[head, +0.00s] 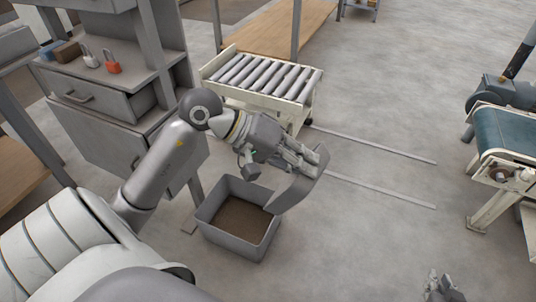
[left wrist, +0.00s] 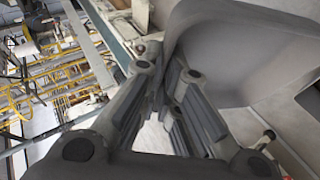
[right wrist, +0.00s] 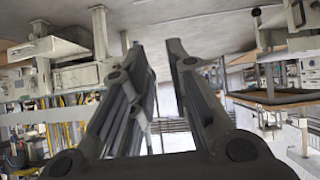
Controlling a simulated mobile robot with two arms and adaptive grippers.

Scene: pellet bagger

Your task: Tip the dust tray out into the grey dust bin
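The dust tray (head: 302,182) is a grey, smooth-walled pan, steeply tilted above the right rim of the grey dust bin (head: 232,246). The bin is an open box standing on the floor, with brown dust inside it. My left gripper (head: 308,161) is shut on the tray's edge. In the left wrist view, the tray (left wrist: 235,55) fills the upper right, beside the closed fingers (left wrist: 165,65). My right gripper (head: 438,288) is low at the bottom right of the head view. In the right wrist view its fingers (right wrist: 160,50) are apart and empty.
A grey cabinet (head: 90,95) with a drawer and padlocks on it stands left of the bin. A roller conveyor (head: 262,80) is behind the bin. A belt conveyor (head: 505,135) stands at the right. The floor (head: 380,220) between is clear apart from two flat rails.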

